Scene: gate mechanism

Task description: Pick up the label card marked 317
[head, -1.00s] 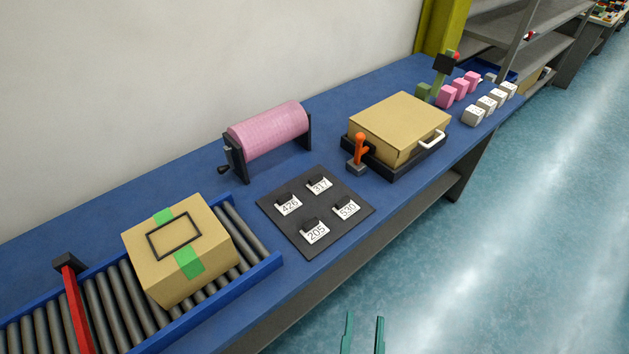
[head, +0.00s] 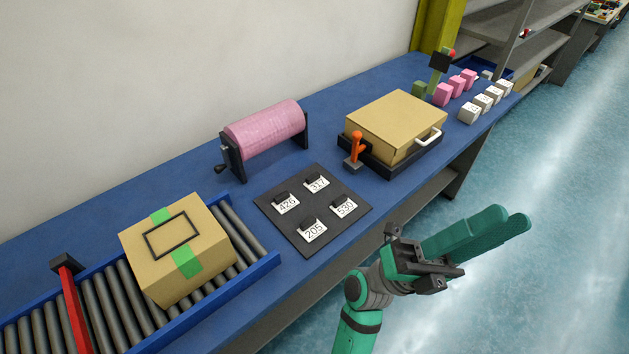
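The label card marked 317 (head: 317,183) is a small white card with a black clip-like grip. It lies at the back of a dark square board (head: 286,232) on the blue bench. Cards marked 426 (head: 287,205), 530 (head: 344,207) and 205 (head: 313,233) lie on the same board. My gripper (head: 508,220) is off the bench's front edge, right of the board, with its green fingers pointing right, away from the cards. The fingers overlap in this view, so their gap is unclear; nothing is seen held.
A roller conveyor with a taped box (head: 178,250) is left of the board. A pink roll on a stand (head: 265,135) is behind it. A box in a black tray (head: 395,125) with an orange lever (head: 355,148) stands right. Pink and white blocks are farther off.

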